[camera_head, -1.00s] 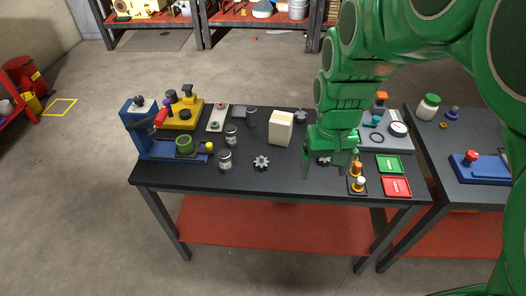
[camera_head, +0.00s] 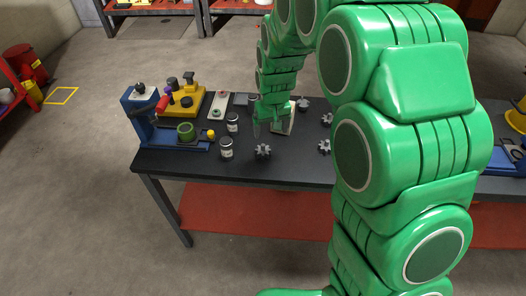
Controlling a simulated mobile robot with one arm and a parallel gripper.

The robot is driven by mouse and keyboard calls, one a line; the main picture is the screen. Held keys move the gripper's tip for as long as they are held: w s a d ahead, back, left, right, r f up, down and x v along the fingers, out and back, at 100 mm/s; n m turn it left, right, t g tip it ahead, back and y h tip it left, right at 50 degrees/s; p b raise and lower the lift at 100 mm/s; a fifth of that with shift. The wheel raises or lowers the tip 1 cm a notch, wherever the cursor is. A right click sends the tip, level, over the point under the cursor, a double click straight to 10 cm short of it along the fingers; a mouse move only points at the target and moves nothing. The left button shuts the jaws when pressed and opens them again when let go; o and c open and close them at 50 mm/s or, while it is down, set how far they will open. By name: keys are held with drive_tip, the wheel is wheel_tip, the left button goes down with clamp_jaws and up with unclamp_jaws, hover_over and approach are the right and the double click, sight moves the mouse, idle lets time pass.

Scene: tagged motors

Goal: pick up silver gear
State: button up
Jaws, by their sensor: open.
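A silver-grey gear (camera_head: 263,151) lies flat on the dark table near its front edge. Three similar grey gears lie to the right: one near my arm (camera_head: 324,146), one behind it (camera_head: 326,119), and one farther back (camera_head: 303,104). I cannot tell any difference in their colour. My gripper (camera_head: 271,132) is open and empty, pointing down above the table, behind the front gear in the picture and apart from it. It partly hides a cream box (camera_head: 289,121).
A blue press (camera_head: 148,125) and a yellow fixture (camera_head: 184,101) are at the table's left. My arm hides much of the right side. The dark tabletop (camera_head: 290,170) is bare along the front.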

sight(263, 145)
drive_tip(key=shift+w+a+f, duration=0.8)
drive_tip(key=shift+a+f, duration=0.15)
drive_tip(key=shift+f, duration=0.25)
wheel_tip(263, 145, down, 2)
drive_tip(key=shift+w+f, duration=0.1)
drive_tip(key=shift+s+a+f, duration=0.15)
drive_tip(key=shift+f, duration=0.8)
drive_tip(key=shift+s+a+f, duration=0.1)
drive_tip(key=shift+s+f, duration=0.05)
drive_tip(key=shift+f, duration=0.75)
drive_tip(key=shift+w+f, duration=0.1)
drive_tip(key=shift+f, duration=0.7)
drive_tip(key=c, duration=1.3)
drive_tip(key=shift+r, duration=0.15)
